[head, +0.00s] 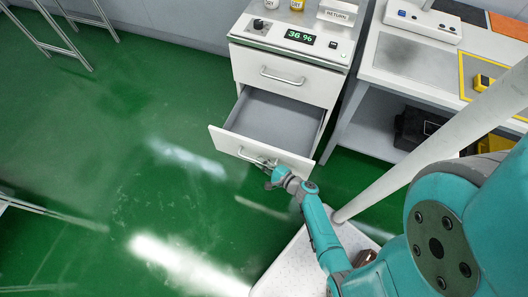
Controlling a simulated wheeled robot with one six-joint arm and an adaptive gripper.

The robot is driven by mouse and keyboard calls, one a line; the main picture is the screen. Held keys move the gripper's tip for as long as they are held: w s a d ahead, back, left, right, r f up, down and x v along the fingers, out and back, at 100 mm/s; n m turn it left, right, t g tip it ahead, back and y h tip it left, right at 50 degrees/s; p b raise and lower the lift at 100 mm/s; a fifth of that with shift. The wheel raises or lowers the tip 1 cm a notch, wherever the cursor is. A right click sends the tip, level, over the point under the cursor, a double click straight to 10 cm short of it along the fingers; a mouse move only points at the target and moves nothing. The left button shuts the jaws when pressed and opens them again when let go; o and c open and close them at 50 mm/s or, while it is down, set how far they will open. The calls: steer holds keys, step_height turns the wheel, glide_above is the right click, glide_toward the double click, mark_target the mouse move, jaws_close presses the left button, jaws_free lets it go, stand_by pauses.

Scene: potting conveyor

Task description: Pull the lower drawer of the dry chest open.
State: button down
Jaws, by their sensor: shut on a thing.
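The white dry chest (286,60) stands at the upper middle of the head view, with a display reading 36 %. Its upper drawer (300,87) is closed and has a bar handle (282,76). Its lower drawer (277,117) stands well open toward the lower left, and its grey inside looks empty. My gripper (270,172) is at the lower drawer's front, shut on the drawer handle (250,156). The gripper and the front panel's right part hide some of the handle.
A workbench (400,62) with a lower shelf stands right of the chest. A black case (415,130) sits on that shelf. Small containers and a RETURN sign (337,15) stand on the chest. The green floor (120,130) left of the drawer is clear.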

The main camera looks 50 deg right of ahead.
steer(key=shift+s+a, duration=0.15)
steer(key=shift+a, duration=0.15)
steer(key=c, duration=1.2)
jaws_free()
steer(key=shift+v, duration=3.75)
